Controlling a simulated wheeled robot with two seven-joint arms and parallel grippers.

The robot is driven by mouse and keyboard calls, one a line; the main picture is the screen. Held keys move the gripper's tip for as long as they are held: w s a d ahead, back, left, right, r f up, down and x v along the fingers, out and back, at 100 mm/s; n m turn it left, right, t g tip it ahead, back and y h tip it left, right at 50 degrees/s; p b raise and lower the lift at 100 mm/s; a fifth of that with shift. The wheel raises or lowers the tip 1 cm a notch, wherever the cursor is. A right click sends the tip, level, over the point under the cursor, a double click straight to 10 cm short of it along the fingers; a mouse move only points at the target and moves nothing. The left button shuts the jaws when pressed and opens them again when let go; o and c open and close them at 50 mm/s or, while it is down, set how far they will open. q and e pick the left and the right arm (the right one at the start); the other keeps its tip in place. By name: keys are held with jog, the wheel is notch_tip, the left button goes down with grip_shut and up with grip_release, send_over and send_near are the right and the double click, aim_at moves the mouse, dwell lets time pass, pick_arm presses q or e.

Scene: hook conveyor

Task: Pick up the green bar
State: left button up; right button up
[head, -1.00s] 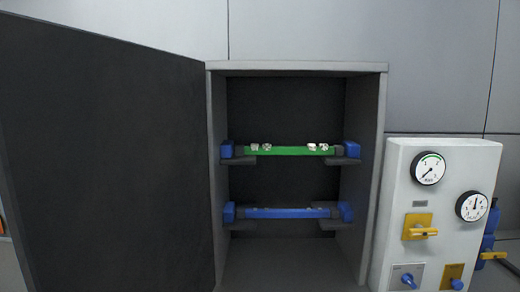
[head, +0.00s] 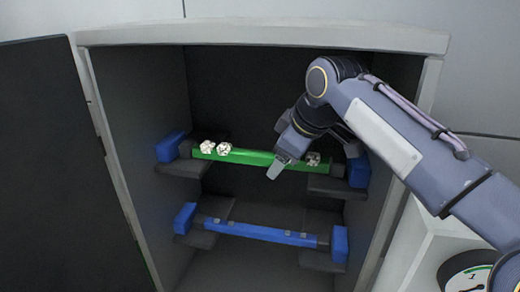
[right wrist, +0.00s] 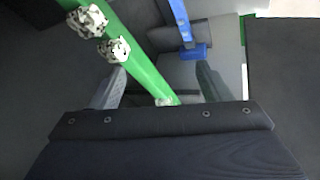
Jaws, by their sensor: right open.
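The green bar (head: 255,158) rests on the upper pair of dark brackets inside the open cabinet, with a blue block at each end. White knobbly pieces sit on it, two towards its left and one showing towards its right. My right gripper (head: 279,169) is at the front of the bar, right of its middle, and covers part of it. In the right wrist view the green bar (right wrist: 142,66) runs between the two open fingers (right wrist: 160,84), nearer the left one. I cannot tell whether they touch. My left gripper is not in view.
A blue bar (head: 262,231) rests on the lower brackets. The cabinet (head: 260,35) has side walls close around the shelf space. Its dark door (head: 70,160) stands open at the left. A grey panel with a gauge (head: 470,275) is at the lower right.

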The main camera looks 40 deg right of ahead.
aim_at(260, 153)
jog(key=w, duration=0.2)
jog(key=w+p, duration=0.1)
jog(key=w, duration=0.3)
jog(key=shift+w+d+p, duration=0.35)
jog(key=shift+w+p, duration=0.05)
jog(key=x, duration=0.5)
jog(key=shift+w+p, duration=0.1)
jog(key=shift+p, duration=0.3)
grip_shut()
